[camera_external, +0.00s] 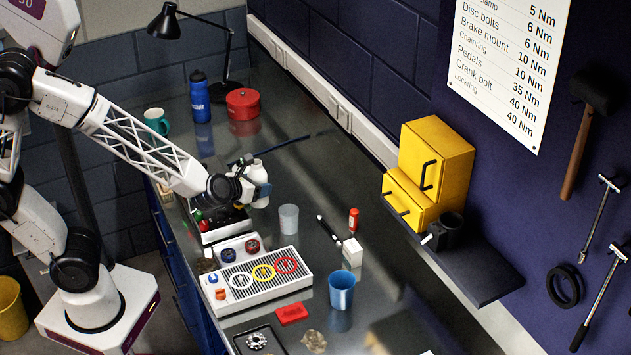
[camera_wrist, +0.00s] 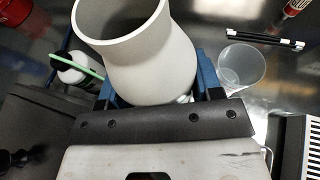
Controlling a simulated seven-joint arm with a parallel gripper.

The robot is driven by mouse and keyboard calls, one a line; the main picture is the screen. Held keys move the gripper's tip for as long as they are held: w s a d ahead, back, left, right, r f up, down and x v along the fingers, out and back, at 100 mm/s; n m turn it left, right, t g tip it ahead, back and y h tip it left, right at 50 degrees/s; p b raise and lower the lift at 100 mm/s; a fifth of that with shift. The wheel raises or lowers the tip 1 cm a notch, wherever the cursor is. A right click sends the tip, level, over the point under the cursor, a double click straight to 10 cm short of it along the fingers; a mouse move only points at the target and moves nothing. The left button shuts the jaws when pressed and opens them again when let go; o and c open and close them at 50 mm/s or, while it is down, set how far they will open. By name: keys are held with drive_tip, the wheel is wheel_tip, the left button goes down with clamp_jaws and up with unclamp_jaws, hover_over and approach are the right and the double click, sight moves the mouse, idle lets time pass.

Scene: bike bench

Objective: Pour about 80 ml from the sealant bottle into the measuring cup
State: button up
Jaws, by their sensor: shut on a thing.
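The sealant bottle (camera_external: 258,173) is white and held in my gripper (camera_external: 250,191) above the bench. In the wrist view, the pale bottle (camera_wrist: 143,55) sits between my blue fingers (camera_wrist: 158,88), with its wide round mouth open toward the camera. My gripper is shut on it. The measuring cup (camera_external: 289,218) is translucent and stands upright on the bench, just right of and below the bottle in the external view. In the wrist view the clear cup (camera_wrist: 242,68) is to the right of the bottle, apart from it, and looks empty. The liquid level in the bottle cannot be seen.
A white panel with coloured rings (camera_external: 262,275) and a blue cup (camera_external: 341,290) stand nearer the front. A yellow cabinet (camera_external: 440,170) is on the wall shelf.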

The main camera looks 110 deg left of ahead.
drive_tip(key=shift+w, duration=0.1)
